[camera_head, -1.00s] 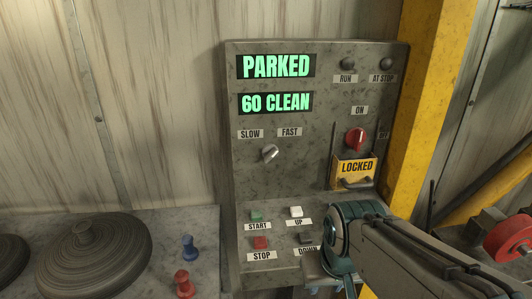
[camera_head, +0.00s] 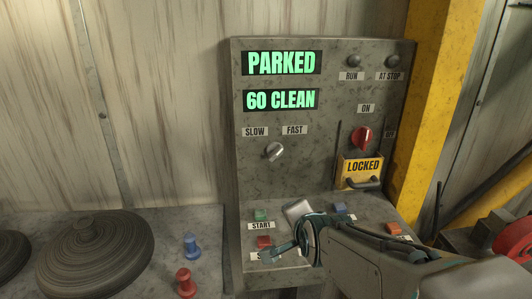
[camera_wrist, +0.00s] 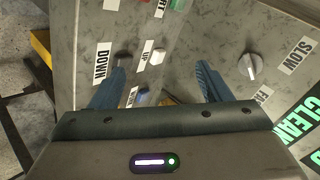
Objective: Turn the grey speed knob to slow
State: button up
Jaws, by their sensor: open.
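The grey speed knob (camera_head: 274,152) is on the upright face of the control panel, below the SLOW label (camera_head: 255,132) and the FAST label (camera_head: 295,130). Its pale pointer leans up and right, toward FAST. My gripper (camera_head: 285,236) is open and empty, low in front of the button shelf, below the knob and apart from it. In the wrist view the knob (camera_wrist: 251,67) lies to the right of both fingers, with the SLOW label (camera_wrist: 300,55) beside it. The FAST label is partly cut off by my gripper there.
Green START (camera_head: 261,215) and red (camera_head: 264,242) buttons sit close to my fingers. A blue button (camera_head: 340,208) and an orange button (camera_head: 395,228) are near my wrist. The red switch (camera_head: 362,138) has a yellow LOCKED block (camera_head: 361,171) below it. The displays read PARKED and 60 CLEAN.

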jog(key=w+a+r+m+t+b, duration=0.1)
jog(key=w+a+r+m+t, duration=0.1)
jog(key=w+r+m+t, duration=0.3)
jog(key=m+t+p, duration=0.2)
jog(key=m+t, duration=0.1)
jog(key=m, duration=0.5)
send_near(275, 155)
jog(key=w+p, duration=0.1)
jog(key=w, duration=0.3)
jog(key=w+p, duration=0.1)
jog(key=w, duration=0.4)
jog(key=shift+w+a+r, duration=0.1)
jog(key=shift+w+r, duration=0.15)
jog(key=c, duration=1)
